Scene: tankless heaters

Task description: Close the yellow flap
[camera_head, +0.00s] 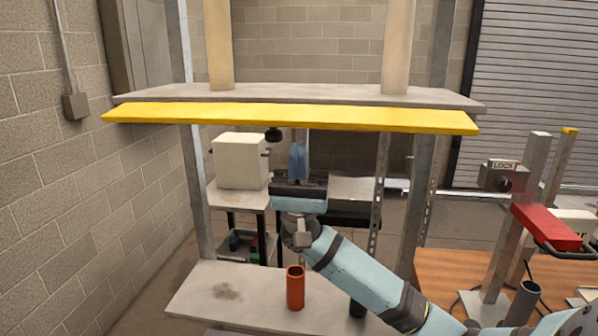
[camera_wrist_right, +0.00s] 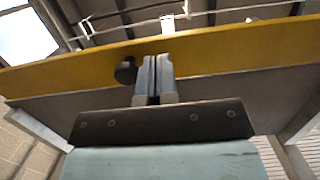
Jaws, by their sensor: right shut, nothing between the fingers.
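The yellow flap (camera_head: 290,117) is a long board running along the front edge of the upper grey shelf. It is raised and sticks out, with its yellow face showing. My right gripper (camera_head: 298,148) points upward just below the flap's middle, with its blue fingers shut and empty. In the right wrist view the flap (camera_wrist_right: 60,77) crosses above the shut fingers (camera_wrist_right: 154,66), seen from below. A dark round knob (camera_wrist_right: 126,72) is left of the fingers, and it also shows below the flap in the head view (camera_head: 273,134). Whether the fingertips touch the flap cannot be told. My left gripper is out of view.
The upper shelf (camera_head: 440,97) carries two beige columns. Below, an orange cup (camera_head: 295,288) stands on the lower shelf (camera_head: 215,295). A white box (camera_head: 240,160) sits on a cart behind. A red-handled lock stand (camera_head: 545,227) is at right. Metal posts flank the frame.

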